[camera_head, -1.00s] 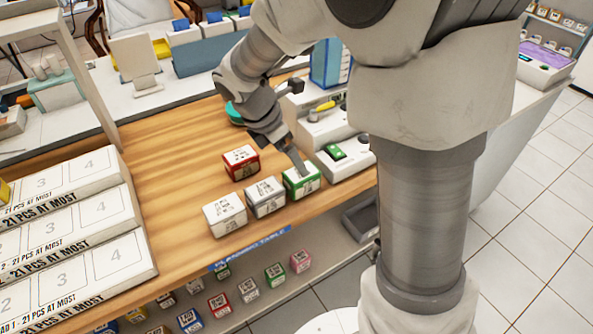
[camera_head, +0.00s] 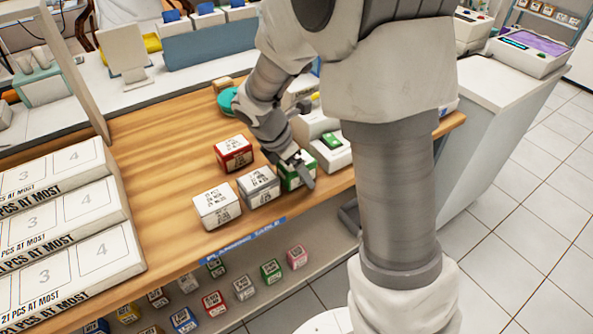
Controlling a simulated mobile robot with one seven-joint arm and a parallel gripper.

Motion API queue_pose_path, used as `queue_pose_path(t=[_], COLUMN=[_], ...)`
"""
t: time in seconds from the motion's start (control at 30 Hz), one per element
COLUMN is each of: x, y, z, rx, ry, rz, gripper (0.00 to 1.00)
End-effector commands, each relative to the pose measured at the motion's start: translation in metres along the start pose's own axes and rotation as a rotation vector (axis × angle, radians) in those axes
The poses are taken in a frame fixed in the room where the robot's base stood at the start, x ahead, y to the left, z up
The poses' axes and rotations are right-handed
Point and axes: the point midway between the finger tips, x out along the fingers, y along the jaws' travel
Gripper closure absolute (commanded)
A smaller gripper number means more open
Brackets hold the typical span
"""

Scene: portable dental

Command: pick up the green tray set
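The green tray set looks to be the white box with green edges (camera_head: 286,184) at the right end of a row on the wooden table. My gripper (camera_head: 304,172) is right at this box, pointing down. One finger crosses in front of the box's right part. The other finger is hidden, so I cannot tell whether the gripper is open or shut on the box. The box rests on the table. Another green-edged box (camera_head: 271,271) stands on the lower shelf.
A grey box (camera_head: 258,187), a white box (camera_head: 217,206) and a red box (camera_head: 233,154) stand close to the left of the green one. A white device (camera_head: 330,152) with a green part is just behind to the right. White trays (camera_head: 70,265) fill the table's left; the wood between is free.

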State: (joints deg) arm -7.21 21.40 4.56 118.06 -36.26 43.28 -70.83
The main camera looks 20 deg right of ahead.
Motion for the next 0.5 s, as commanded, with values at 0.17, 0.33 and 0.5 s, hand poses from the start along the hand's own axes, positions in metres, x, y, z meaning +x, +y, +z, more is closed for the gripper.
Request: queue_pose_path(t=[0.17,0.33,0.5], x=[-0.0008,-0.001,-0.0011], y=[0.0001,0.0002,0.0002], z=[0.0001,0.0001,0.0001], rx=[0.0,0.0,0.0], ry=[0.0,0.0,0.0], rz=[0.0,0.0,0.0], gripper=[0.2,0.5,0.81])
